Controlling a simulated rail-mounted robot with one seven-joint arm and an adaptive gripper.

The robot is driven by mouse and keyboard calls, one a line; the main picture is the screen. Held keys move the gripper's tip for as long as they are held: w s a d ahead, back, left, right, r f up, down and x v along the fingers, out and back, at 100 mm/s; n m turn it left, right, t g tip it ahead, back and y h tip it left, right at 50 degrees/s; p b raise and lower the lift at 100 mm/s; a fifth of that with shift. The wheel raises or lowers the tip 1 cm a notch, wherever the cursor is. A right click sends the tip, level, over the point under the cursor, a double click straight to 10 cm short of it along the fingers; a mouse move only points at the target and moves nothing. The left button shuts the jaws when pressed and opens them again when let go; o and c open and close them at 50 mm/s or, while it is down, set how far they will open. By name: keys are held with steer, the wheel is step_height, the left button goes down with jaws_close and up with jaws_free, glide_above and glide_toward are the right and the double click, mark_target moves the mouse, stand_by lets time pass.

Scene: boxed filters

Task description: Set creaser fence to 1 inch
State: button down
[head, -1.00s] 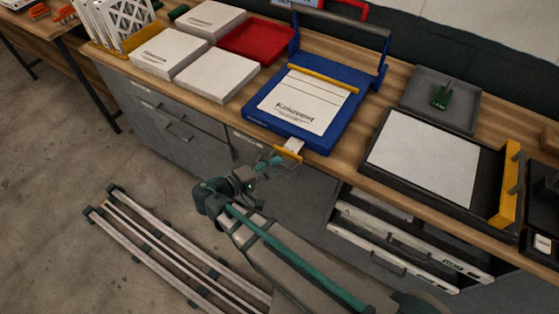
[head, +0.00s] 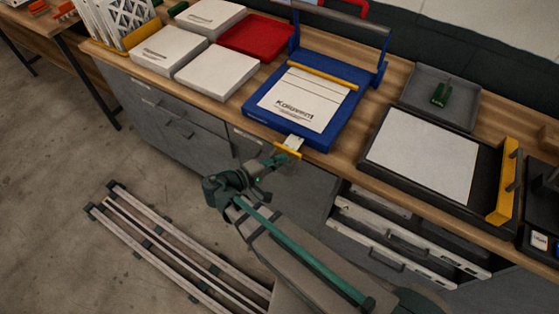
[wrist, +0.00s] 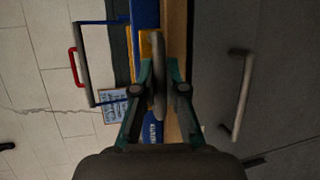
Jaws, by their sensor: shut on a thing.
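The creaser is a blue board (head: 334,128) on the wooden counter, with a white printed sheet (head: 300,98) on top, a yellow bar (head: 323,76) across it and a lever frame at the back. A pale tab (head: 294,142) sticks out of its front edge, ending in a short yellow fence (head: 290,152). My gripper (head: 276,161) is at this fence, just off the counter's front edge. In the wrist view its fingers (wrist: 159,90) are closed on a grey upright part beside the yellow fence (wrist: 146,58). No scale reading is legible.
White boxes (head: 216,72) and a red tray (head: 257,38) stand left of the creaser. A black-framed board (head: 372,160) and a grey tray (head: 421,84) holding a green item (head: 440,93) are to its right. Drawers are below the counter.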

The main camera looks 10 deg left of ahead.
steer(key=s+b, duration=0.1)
steer(key=s, duration=0.1)
steer(key=shift+s+a+b, duration=0.3)
steer(key=shift+a+b, duration=0.05)
steer(key=shift+b, duration=0.05)
steer(key=c, duration=1.2)
jaws_free()
steer(key=shift+s+a, duration=0.15)
steer(key=shift+s, duration=0.05)
steer(key=shift+w, duration=0.15)
